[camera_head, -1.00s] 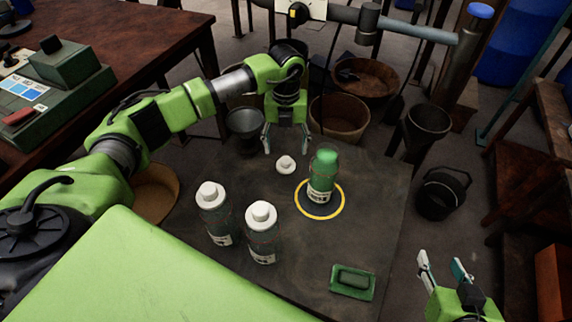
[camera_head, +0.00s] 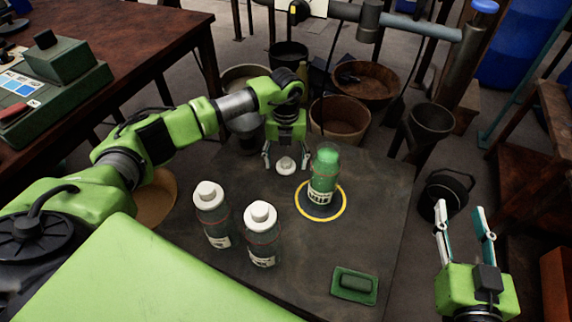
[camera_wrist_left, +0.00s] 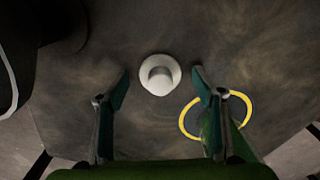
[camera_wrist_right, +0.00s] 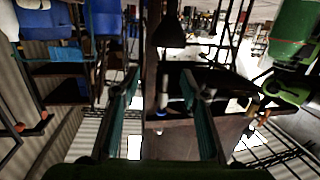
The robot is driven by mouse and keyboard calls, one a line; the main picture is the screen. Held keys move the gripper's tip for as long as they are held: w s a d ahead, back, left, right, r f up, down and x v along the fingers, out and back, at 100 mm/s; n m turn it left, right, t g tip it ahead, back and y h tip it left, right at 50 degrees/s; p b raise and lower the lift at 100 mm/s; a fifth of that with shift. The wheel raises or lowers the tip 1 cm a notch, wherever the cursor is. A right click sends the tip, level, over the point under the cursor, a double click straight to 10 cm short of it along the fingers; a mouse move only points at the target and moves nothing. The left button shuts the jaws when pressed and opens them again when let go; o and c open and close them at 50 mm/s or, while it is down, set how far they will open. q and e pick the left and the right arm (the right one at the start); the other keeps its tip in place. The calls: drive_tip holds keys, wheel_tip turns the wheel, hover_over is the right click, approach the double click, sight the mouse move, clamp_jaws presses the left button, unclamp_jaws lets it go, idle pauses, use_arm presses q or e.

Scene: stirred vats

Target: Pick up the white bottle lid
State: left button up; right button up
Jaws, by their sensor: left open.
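The white bottle lid (camera_head: 286,165) lies on the dark table top, left of the green open-topped bottle (camera_head: 323,175), which stands inside a yellow ring. In the left wrist view the lid (camera_wrist_left: 159,74) is in front of and between the fingertips. My left gripper (camera_head: 286,162) is open, pointing down, with its fingers to either side of the lid in the head view; I see no contact. It also shows in the left wrist view (camera_wrist_left: 160,82). My right gripper (camera_head: 465,218) is open and empty, off the table's right side; it shows in the right wrist view (camera_wrist_right: 163,82).
Two white-capped bottles (camera_head: 211,214) (camera_head: 261,234) stand at the front left of the table. A green tray with a block (camera_head: 354,299) lies at the front right. Buckets (camera_head: 340,122) stand on the floor behind the table.

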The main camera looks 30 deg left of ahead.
use_arm(q)
drive_tip(key=c, duration=0.9)
drive_tip(key=shift+r, duration=0.1)
